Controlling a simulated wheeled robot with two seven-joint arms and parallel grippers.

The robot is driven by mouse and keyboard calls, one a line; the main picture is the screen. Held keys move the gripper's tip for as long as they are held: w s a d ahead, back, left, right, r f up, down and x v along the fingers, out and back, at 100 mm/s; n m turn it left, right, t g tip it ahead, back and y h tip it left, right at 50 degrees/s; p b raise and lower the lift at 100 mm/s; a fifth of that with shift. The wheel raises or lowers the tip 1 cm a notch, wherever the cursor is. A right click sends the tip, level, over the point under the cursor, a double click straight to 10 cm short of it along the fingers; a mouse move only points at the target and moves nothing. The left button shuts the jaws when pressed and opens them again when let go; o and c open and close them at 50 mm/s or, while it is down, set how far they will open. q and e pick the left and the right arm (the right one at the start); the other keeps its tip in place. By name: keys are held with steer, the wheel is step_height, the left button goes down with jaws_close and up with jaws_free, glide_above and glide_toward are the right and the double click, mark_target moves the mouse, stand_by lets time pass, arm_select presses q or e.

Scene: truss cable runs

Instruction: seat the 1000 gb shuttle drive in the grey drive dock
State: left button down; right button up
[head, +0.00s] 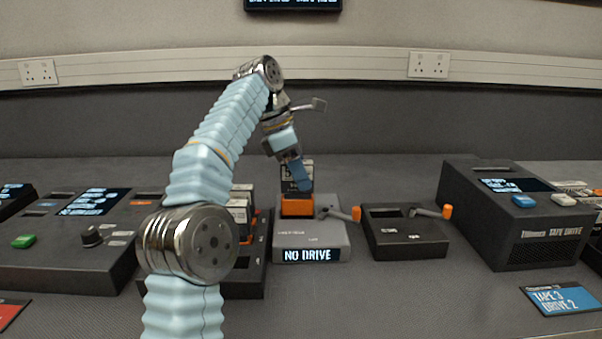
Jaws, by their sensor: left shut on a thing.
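The grey drive dock (336,241) stands mid-counter, and its front display reads "NO DRIVE". An orange-tipped lever (340,213) sticks out at its right side. My left gripper (301,178) reaches down from above and is shut on a dark drive with an orange lower part (296,207). The drive is upright at the dock's top, toward the back left. The gripper covers part of its label, so I cannot read the capacity. I cannot tell how deep the drive sits in the slot. My right gripper is out of view.
A black dock (404,240) with an orange-tipped lever stands to the right, and a large tape drive (520,215) beyond it. A rack with more drives (241,208) is partly hidden behind my left arm. A control console (70,250) is at left. The front counter is mostly clear.

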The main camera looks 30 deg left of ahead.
arm_select(q)
steer(key=shift+f+b, duration=0.95)
steer(key=shift+f, duration=1)
stand_by(1.4)
steer(key=shift+c, duration=1.8)
jaws_free()
